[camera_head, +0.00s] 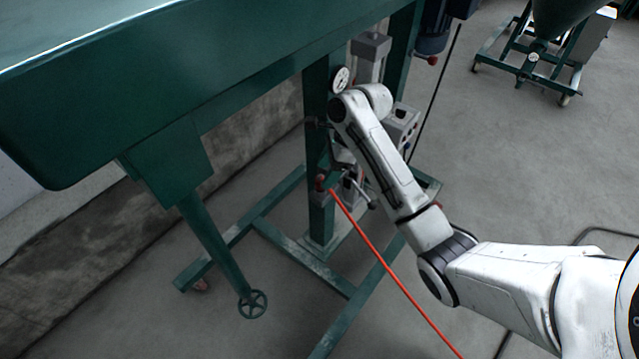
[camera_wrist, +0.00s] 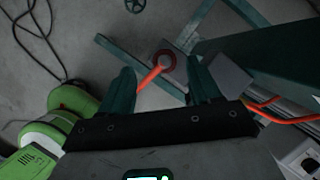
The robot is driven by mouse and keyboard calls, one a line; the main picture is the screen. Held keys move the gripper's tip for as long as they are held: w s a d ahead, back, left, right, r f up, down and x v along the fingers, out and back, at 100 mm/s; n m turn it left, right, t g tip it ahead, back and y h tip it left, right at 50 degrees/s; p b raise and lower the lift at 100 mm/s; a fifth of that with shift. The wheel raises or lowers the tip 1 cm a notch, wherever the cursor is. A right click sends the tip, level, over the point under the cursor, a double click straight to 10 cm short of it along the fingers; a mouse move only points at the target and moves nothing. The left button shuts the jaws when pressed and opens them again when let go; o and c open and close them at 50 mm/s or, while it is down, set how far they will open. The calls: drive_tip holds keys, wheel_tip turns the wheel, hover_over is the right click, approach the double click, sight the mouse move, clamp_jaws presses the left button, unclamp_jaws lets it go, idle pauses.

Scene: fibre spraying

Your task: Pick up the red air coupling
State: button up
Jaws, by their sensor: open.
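In the head view the red coupling (camera_head: 320,183) is at the lower part of the green post, with the red hose (camera_head: 385,265) leading down to the right. My gripper there is partly hidden by my arm and hard to make out.
The green machine frame (camera_head: 319,130) stands around the coupling, with floor beams and a handwheel (camera_head: 253,304) to the left. A pressure gauge (camera_head: 341,79) and grey fittings sit above. Green-and-white equipment (camera_wrist: 60,120) and black cables (camera_wrist: 38,35) show in the wrist view.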

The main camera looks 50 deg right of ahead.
sight(323, 176)
drive_tip(key=shift+d+x, duration=0.15)
drive_tip(key=shift+x, duration=1.15)
drive_tip(key=shift+d+x, duration=0.15)
drive_tip(key=shift+x, duration=1.15)
drive_tip(key=shift+w, duration=0.15)
drive_tip(key=c, duration=1.2)
